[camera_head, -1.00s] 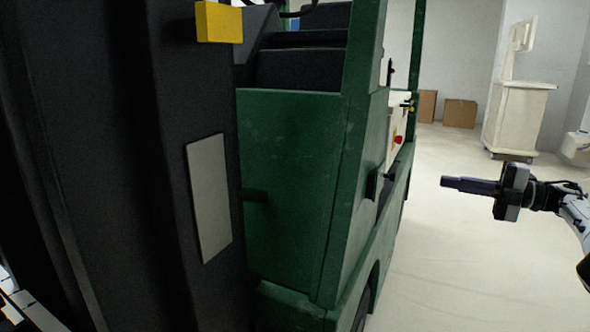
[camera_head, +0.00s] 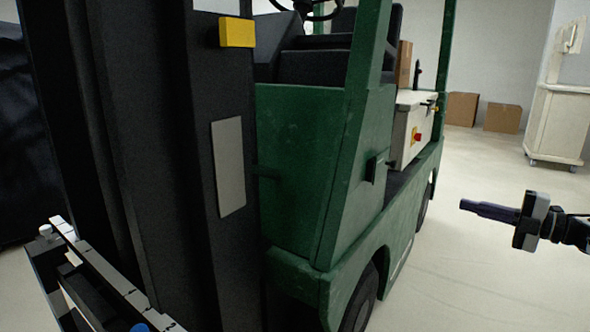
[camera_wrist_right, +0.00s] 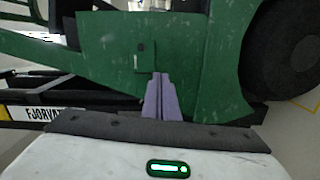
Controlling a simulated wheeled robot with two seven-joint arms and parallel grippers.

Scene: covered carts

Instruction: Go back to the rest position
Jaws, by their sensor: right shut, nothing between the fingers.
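My right gripper (camera_head: 462,204) is at the right side of the head view, its fingers pointing left toward a green forklift (camera_head: 310,170). The fingers are shut together with nothing between them. In the right wrist view the closed purple-grey fingers (camera_wrist_right: 161,82) stand in front of the forklift's green side (camera_wrist_right: 110,40). Open floor shows between the gripper and the forklift in the head view. My left gripper is not in view.
The forklift's black mast (camera_head: 165,150) fills the left and middle. Cardboard boxes (camera_head: 502,117) and a white wheeled cart (camera_head: 556,125) stand at the back right. Pale floor (camera_head: 470,270) is clear at the lower right. A dark covered shape (camera_head: 15,150) is at the far left.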

